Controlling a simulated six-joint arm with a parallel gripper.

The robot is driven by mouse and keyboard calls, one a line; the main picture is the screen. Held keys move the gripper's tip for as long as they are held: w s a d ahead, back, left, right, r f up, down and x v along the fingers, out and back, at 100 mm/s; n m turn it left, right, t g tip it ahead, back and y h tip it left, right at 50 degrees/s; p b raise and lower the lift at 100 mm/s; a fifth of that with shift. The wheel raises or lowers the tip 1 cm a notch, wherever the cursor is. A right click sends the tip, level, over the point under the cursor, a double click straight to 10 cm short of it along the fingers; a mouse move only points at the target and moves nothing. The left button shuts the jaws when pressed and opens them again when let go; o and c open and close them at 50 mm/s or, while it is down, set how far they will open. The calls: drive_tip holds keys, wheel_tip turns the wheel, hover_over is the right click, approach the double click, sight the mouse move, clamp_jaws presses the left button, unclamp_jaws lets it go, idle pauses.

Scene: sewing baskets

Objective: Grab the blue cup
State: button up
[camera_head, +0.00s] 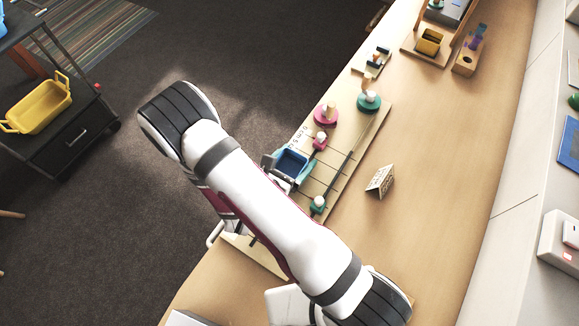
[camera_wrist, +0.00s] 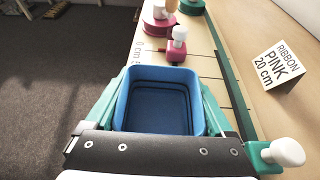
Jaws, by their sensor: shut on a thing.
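The blue cup (camera_wrist: 160,108) is a square, open-topped container that looks empty inside. It also shows in the head view (camera_head: 292,162), at the end of my arm over the marked board. My gripper (camera_wrist: 158,88) is shut on the cup, with a teal finger against its left and right sides. The cup's near side is hidden by the gripper's dark body in the wrist view. I cannot tell whether the cup touches the board.
The board (camera_head: 349,172) carries a pink clamp (camera_wrist: 177,45), a teal clamp (camera_head: 318,205), and pink (camera_head: 326,114) and teal (camera_head: 369,101) spools. A folded "RIBBON PINK 20 cm" card (camera_wrist: 277,66) stands to the right. Table right of the card is clear.

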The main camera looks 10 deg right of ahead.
drive_tip(key=shift+c, duration=0.8)
